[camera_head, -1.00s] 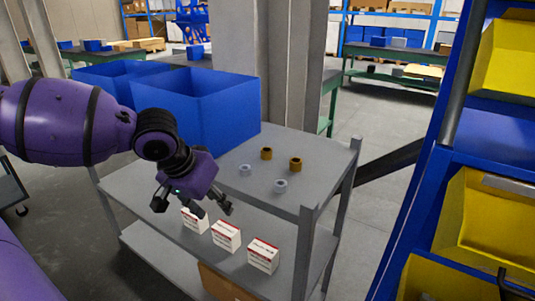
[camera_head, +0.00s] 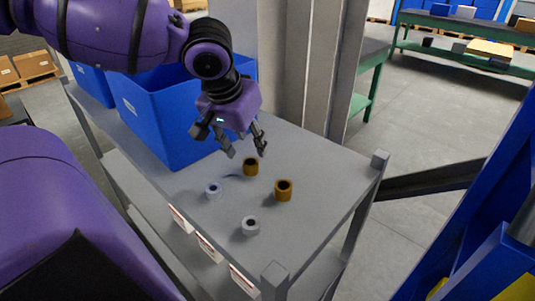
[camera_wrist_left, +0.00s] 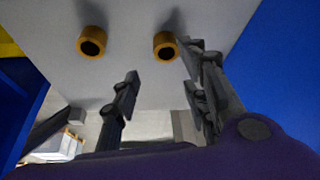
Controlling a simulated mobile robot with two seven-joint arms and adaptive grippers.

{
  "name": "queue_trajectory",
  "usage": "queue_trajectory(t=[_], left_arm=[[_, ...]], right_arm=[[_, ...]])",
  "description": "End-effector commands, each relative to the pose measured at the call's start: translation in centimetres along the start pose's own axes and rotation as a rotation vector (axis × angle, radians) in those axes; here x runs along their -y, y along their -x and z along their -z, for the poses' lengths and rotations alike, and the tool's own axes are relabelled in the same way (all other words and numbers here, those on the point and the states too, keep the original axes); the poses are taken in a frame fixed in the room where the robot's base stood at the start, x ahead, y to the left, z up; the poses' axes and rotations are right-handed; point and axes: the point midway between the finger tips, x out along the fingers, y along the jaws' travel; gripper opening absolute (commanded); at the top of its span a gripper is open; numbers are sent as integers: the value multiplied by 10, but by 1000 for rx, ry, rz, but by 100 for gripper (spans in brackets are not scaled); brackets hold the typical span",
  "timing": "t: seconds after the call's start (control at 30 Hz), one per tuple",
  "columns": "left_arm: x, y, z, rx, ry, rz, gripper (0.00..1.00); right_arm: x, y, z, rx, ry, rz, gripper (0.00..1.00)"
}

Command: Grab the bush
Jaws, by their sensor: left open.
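Two brass-coloured bushings stand on the grey table top (camera_head: 325,205). The farther one (camera_head: 250,168) is just below my left gripper (camera_head: 248,153) in the head view, and the nearer one (camera_head: 284,190) is to its right. Two light grey bushings, one at the left (camera_head: 213,191) and one nearer the front (camera_head: 251,226), stand there too. My left gripper is open and empty, above the table. In the left wrist view both brass bushings (camera_wrist_left: 91,43) show beyond the fingers; the right-hand one (camera_wrist_left: 165,47) is close to the right finger. My right gripper is not in view.
A large blue bin (camera_head: 165,120) stands on the table close to the left of my gripper. A blue rack (camera_head: 480,210) rises at the right. The table's right part is clear.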

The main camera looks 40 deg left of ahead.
Motion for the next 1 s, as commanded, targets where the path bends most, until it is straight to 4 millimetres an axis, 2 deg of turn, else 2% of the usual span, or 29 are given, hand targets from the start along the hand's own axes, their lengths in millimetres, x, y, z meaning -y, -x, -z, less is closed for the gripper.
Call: queue_trajectory(t=[0.2,0.33,0.6,0.87,1.0], left_arm=[[0,-27,-3,10,0,2,41],[1,-36,-2,7,0,1,41],[2,-77,-4,11,-1,2,41],[2,-78,-1,1,0,-1,41],[2,-77,-1,1,0,-1,24]], right_arm=[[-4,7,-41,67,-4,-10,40],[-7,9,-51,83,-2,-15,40],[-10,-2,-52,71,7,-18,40],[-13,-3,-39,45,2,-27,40],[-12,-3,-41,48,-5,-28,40]])
